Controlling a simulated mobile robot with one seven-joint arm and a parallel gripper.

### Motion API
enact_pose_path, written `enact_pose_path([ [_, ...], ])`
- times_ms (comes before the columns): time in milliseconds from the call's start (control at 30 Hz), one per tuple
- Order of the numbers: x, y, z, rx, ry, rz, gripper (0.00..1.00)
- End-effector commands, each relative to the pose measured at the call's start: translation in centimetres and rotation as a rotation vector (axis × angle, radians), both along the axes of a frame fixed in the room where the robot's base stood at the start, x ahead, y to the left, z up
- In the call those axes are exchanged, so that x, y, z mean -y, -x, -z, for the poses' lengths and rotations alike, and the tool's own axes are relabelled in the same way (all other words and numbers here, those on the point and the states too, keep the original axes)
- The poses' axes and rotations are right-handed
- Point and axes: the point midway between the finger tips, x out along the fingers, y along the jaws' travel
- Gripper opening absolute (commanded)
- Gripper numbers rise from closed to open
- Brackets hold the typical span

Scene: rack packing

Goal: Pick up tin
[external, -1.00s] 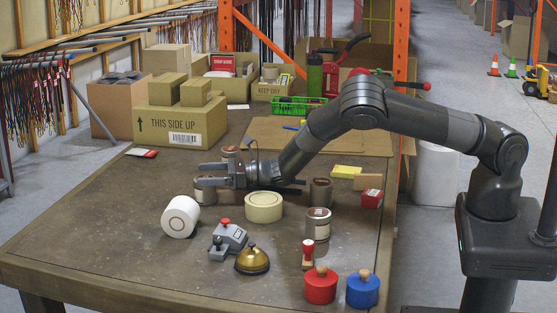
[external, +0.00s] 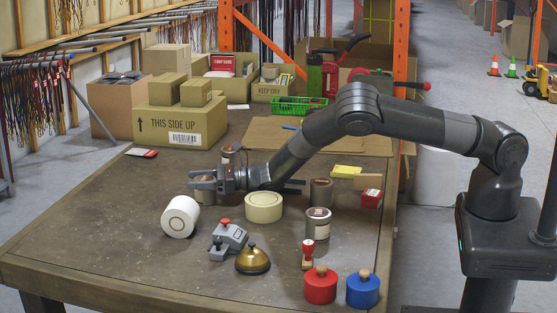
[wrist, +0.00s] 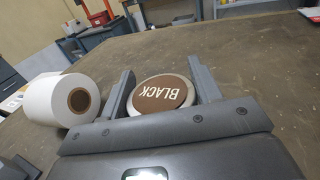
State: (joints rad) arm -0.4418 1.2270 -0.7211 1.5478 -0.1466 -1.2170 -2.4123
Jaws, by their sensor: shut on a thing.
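A tin (wrist: 160,93) with a brown lid marked "BLACK" sits between the two fingers of my gripper (wrist: 162,88) in the wrist view. In the external view my gripper (external: 203,182) is low over the left part of the table, shut on this tin (external: 205,190), which is partly hidden by the fingers. The tin looks upright, at table level; I cannot tell whether it touches the table. Other tins stand nearby: one behind my gripper (external: 228,154), and two to the right, a brown one (external: 321,191) and a labelled one (external: 318,224).
A white roll (external: 181,217) lies close in front of my gripper, also in the wrist view (wrist: 62,100). A cream tape roll (external: 264,207) is just right of it. A grey device (external: 228,240) and a brass bell (external: 252,259) stand nearer the front. Boxes (external: 181,122) fill the back left.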

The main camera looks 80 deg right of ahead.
Motion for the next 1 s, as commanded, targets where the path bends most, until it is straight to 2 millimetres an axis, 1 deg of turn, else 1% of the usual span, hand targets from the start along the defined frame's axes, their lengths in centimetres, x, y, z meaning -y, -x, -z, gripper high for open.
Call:
enact_pose_path([
  [33, 0.0, 0.0, 0.0, 0.000, 0.000, 0.000, 0.47],
  [200, 0.0, 0.0, 0.0, 0.000, 0.000, 0.000, 0.33],
  [233, 0.0, 0.0, 0.0, 0.001, 0.000, 0.000, 0.32],
  [467, 0.0, 0.0, -0.1, 0.001, 0.000, 0.000, 0.32],
  [567, 0.0, 0.0, -0.5, 0.001, 0.000, -0.001, 0.32],
  [667, -0.1, 0.0, -1.4, 0.002, 0.000, -0.001, 0.32],
  [733, 0.0, 0.0, -2.4, 0.003, 0.000, 0.000, 0.32],
  [833, 0.0, 0.0, -4.5, 0.004, 0.000, 0.000, 0.32],
  [900, 1.8, 0.8, -5.3, 0.001, 0.001, 0.006, 0.32],
  [1000, 3.8, 1.9, -6.6, 0.001, 0.001, 0.005, 0.32],
])
